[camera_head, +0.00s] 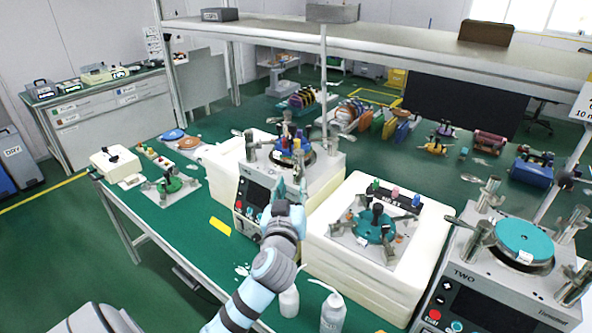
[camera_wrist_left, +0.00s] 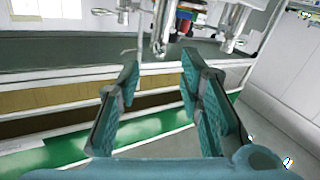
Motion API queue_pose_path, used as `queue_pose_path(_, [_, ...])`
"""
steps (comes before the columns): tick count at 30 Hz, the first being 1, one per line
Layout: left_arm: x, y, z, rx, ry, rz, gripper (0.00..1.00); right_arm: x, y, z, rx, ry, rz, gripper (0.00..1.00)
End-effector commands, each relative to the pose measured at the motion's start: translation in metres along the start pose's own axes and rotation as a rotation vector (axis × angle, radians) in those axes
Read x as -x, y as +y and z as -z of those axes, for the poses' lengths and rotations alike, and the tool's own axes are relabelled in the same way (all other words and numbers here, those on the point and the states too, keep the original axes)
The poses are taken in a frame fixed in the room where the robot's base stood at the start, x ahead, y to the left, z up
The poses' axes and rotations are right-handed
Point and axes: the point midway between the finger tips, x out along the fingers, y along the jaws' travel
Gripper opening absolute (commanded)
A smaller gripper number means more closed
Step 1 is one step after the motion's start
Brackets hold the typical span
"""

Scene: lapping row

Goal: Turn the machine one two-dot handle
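Machine one (camera_head: 255,193), with a dark screen and buttons, stands left of centre; its name label cannot be read. Metal handles (camera_head: 249,146) rise around its round plate, which carries coloured pieces. The dot marks are too small to tell, so I cannot say which handle has two dots. My left gripper (camera_head: 291,186) is in front of the machine's right front side and hides part of it. In the left wrist view my left gripper (camera_wrist_left: 160,78) is open with nothing between its teal pads. A metal handle (camera_wrist_left: 161,28) shows just beyond the fingertips, apart from them. My right gripper is out of view.
Machine two (camera_head: 492,292) with a teal disc stands at the right. A white stacked block (camera_head: 365,268) with a teal fixture sits between the machines. Bottles (camera_head: 333,313) stand at the front edge. A shelf (camera_head: 400,56) spans above. The left table top (camera_head: 185,225) has free room.

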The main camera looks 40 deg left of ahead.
Motion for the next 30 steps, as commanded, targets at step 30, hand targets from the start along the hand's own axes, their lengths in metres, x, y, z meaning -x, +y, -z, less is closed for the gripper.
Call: queue_pose_path(30, [-0.080, 0.000, -0.002, -0.001, -0.004, 0.001, 0.00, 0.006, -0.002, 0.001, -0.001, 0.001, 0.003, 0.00])
